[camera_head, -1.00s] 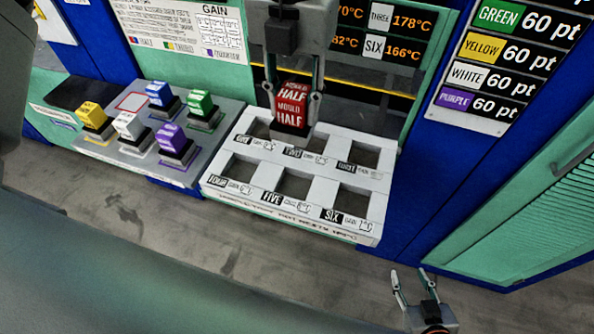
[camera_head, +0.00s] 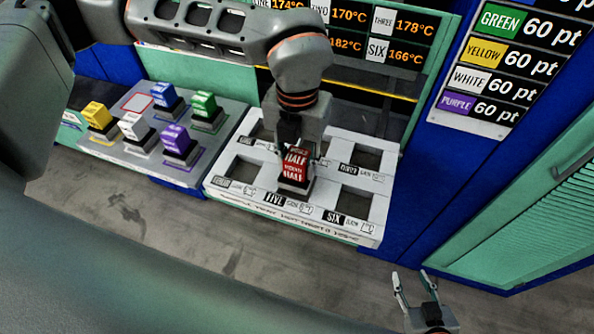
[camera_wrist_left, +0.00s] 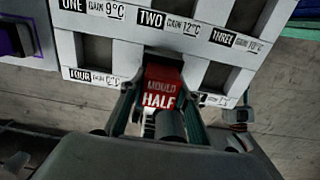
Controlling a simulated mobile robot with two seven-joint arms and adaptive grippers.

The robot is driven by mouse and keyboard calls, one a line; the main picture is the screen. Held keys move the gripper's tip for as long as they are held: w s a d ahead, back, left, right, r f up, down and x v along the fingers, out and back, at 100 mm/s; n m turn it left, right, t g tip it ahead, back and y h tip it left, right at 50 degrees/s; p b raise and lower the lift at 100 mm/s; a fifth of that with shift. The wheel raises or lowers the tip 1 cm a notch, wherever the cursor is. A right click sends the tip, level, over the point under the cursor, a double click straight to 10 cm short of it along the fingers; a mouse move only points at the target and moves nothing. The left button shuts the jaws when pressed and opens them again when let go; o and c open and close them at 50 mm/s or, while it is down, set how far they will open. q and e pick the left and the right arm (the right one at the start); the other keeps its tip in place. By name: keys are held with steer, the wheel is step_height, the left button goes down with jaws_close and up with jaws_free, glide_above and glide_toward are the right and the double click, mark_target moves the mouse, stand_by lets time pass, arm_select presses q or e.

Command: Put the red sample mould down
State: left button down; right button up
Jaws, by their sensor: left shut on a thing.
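The red sample mould (camera_head: 295,168), marked "MOULD HALF", is upright between the fingers of my left gripper (camera_head: 298,158). In the left wrist view the mould (camera_wrist_left: 161,92) sits between both fingers. It is over the front middle opening, labelled FIVE, of the white press block (camera_head: 237,197). I cannot tell whether its base is inside the opening or just above it. The mould and gripper hide most of that opening. My right gripper (camera_head: 413,287) is open and empty over the floor at the lower right.
Left of the block, a grey rack (camera_head: 113,150) holds yellow, white, blue, green and purple moulds; its red-outlined place (camera_head: 138,103) is empty. Openings FOUR and SIX beside the mould look empty. A temperature board (camera_head: 350,30) stands behind.

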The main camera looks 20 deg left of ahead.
mark_target(297, 172)
arm_select(q)
step_height(297, 172, down, 3)
steer(key=shift+f, duration=0.25)
steer(key=shift+f, duration=0.1)
steer(key=c, duration=1.5)
jaws_free()
steer(key=shift+r, duration=0.35)
step_height(297, 172, up, 12)
steer(key=shift+f+b, duration=0.25)
steer(key=shift+b, duration=0.15)
